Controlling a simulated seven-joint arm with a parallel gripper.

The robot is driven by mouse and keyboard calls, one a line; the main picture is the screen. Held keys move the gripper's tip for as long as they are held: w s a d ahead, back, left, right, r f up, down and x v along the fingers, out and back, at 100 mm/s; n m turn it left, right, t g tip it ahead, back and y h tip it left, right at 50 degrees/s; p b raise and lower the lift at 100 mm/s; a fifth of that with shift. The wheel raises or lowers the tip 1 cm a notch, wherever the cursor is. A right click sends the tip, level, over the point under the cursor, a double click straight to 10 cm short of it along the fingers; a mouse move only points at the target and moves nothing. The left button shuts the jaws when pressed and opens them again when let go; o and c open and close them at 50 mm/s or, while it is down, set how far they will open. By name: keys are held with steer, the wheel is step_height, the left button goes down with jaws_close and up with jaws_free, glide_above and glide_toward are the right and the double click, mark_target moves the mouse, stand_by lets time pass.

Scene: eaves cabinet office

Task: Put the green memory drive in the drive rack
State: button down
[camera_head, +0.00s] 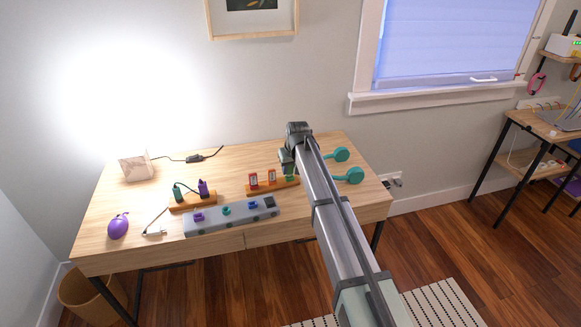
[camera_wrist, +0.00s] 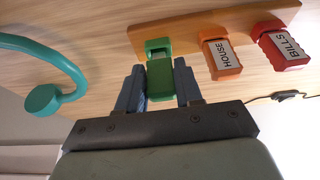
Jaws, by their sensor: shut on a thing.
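The green memory drive (camera_wrist: 159,80) is between the two fingers of my gripper (camera_wrist: 160,88) in the wrist view, and the gripper is shut on it. Its far end lies over the end of the wooden drive rack (camera_wrist: 142,38), in line with the orange HOUSE drive (camera_wrist: 222,58) and the red BILLS drive (camera_wrist: 283,48). How deep it sits in the rack cannot be told. In the head view, my gripper (camera_head: 287,161) is above the right end of the rack (camera_head: 262,188), and a bit of green (camera_head: 289,176) shows below it.
A grey power strip (camera_head: 232,217) with coloured plugs lies in front of the rack. An orange holder (camera_head: 193,202) with cables stands left. Teal headphones (camera_head: 349,175) lie right, showing in the wrist view (camera_wrist: 43,98). A purple mouse (camera_head: 118,226) is at the desk's left.

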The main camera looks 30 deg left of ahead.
steer(key=shift+f, duration=0.6)
steer(key=c, duration=0.7)
jaws_free()
steer(key=shift+o, duration=0.2)
steer(key=v, duration=1.3)
steer(key=shift+r, duration=0.4)
steer(key=shift+s+d, duration=0.1)
steer(key=shift+d, duration=0.05)
